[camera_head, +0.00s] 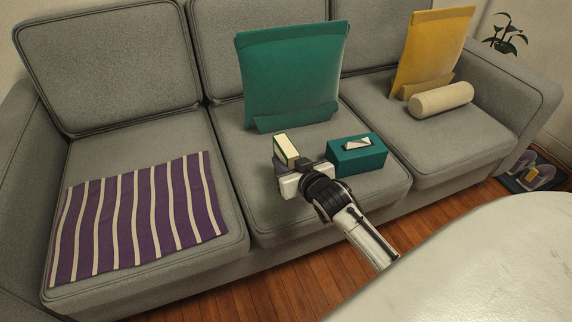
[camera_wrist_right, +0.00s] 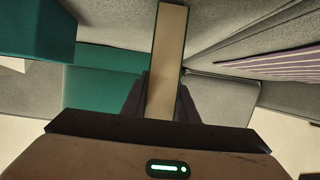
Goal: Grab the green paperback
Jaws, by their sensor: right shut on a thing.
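The green paperback (camera_head: 286,149) shows mostly its pale page edges, with thin dark green cover edges, over the middle seat of the sofa. My right gripper (camera_head: 291,167) is shut on it; the book stands out beyond the fingers. In the right wrist view the paperback (camera_wrist_right: 167,65) runs upward from between the two dark fingers (camera_wrist_right: 161,104). I cannot tell whether the book still touches the seat. My left gripper is not in view.
A teal tissue box (camera_head: 357,154) stands close right of my right gripper. A teal cushion (camera_head: 291,75) leans behind. A purple striped throw (camera_head: 138,215) covers the left seat. A cream bolster (camera_head: 441,99) and yellow cushion (camera_head: 434,50) are on the right seat.

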